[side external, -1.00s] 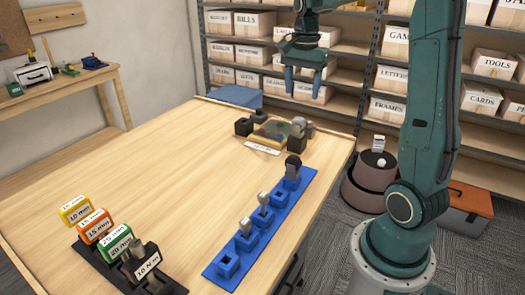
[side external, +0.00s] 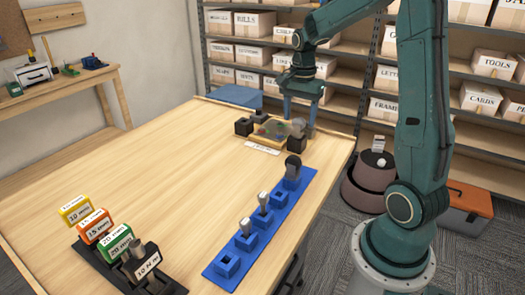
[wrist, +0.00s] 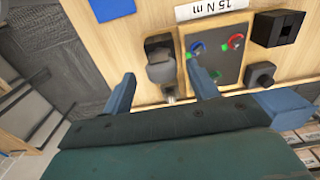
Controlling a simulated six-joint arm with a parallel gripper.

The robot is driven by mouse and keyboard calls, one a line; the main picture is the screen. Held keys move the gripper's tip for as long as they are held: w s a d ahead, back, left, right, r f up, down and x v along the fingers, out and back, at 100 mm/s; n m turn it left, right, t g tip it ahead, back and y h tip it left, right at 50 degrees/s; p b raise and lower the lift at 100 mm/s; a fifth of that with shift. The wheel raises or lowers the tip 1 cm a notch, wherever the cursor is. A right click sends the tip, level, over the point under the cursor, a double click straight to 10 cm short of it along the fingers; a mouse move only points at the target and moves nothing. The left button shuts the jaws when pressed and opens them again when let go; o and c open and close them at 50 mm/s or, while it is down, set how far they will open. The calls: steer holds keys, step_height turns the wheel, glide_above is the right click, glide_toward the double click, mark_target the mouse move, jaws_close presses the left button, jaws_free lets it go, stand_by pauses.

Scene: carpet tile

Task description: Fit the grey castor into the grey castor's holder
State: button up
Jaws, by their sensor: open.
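What looks like the grey castor (side external: 298,125) stands at a dark block (wrist: 158,42) at the far right of the table; it also shows in the wrist view (wrist: 162,72). My gripper (side external: 299,114) is open and pointing down at it, its blue fingers apart on either side. In the wrist view, the castor lies between and slightly beyond the fingertips (wrist: 162,82). A blue rack (side external: 213,270) with several square sockets lies along the right table edge. Which socket is the grey castor's holder, I cannot tell.
A board with red and green rings (wrist: 216,50) sits beside the castor, with black blocks (side external: 243,127) and a "15 N m" label (side external: 262,148) near it. The table's middle is clear.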

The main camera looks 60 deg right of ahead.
steer(key=shift+w+f, duration=0.1)
steer(key=shift+f, duration=2.05)
steer(key=c, duration=1.1)
steer(key=shift+r, duration=0.1)
step_height(320, 180, up, 20)
steer(key=shift+f, duration=0.1)
